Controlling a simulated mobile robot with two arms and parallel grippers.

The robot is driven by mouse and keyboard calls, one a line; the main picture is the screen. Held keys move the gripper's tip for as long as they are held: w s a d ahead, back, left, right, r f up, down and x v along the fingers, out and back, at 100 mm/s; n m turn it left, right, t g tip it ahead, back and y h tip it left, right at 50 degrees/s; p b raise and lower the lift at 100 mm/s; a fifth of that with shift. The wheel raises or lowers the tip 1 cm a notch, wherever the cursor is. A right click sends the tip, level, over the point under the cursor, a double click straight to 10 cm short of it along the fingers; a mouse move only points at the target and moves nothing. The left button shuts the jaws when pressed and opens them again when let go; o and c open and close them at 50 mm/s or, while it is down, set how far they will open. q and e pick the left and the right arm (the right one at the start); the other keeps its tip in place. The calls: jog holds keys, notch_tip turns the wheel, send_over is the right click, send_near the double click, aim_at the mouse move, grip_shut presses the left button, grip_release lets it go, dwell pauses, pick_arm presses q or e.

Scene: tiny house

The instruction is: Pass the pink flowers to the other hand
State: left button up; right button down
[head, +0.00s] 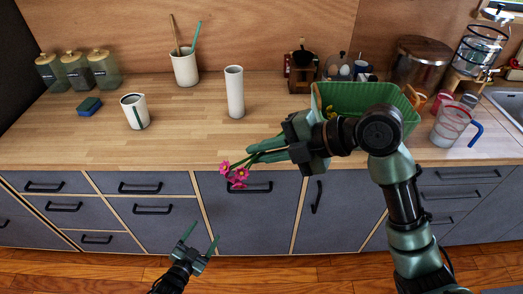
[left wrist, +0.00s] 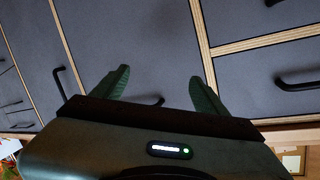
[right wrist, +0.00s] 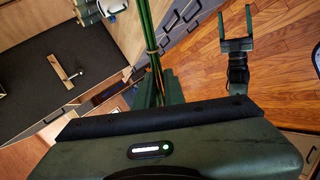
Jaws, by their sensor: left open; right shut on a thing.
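The pink flowers (head: 235,175) hang in front of the counter edge in the head view, blossoms pointing left. My right gripper (head: 268,149) is shut on their green stems. The stems (right wrist: 151,40) also show in the right wrist view, running up from between the fingers. My left gripper (head: 200,243) is low in front of the drawers, below and left of the blossoms. It is open and empty, fingers pointing up. In the left wrist view, its two fingers (left wrist: 160,88) are apart with only cabinet fronts beyond. It also shows in the right wrist view (right wrist: 236,25).
On the wooden counter (head: 180,140) stand a white vase (head: 235,92), a striped cup (head: 134,112), a utensil holder (head: 185,68) and a green bin (head: 345,97). Grey drawers with black handles lie below. The space between my two grippers is free.

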pick_arm(q)
jog(key=s+a+f+n+g+y, duration=0.2)
jog(key=s+f+g, duration=0.2)
jog(key=s+f, duration=0.6)
jog(key=s+a+f+n+g+y, duration=0.25)
jog(key=s+f, duration=0.55)
jog(key=s, duration=0.4)
jog(key=s+f+n+g, duration=0.1)
jog(key=s+f+g, duration=0.2)
jog(key=s, duration=0.8)
jog(key=s+f+n+g, duration=0.1)
jog(key=s+f+g, duration=0.2)
jog(key=s, duration=0.8)
jog(key=shift+s+f+g, duration=0.15)
jog(key=shift+g, duration=0.4)
jog(key=shift+y, duration=0.25)
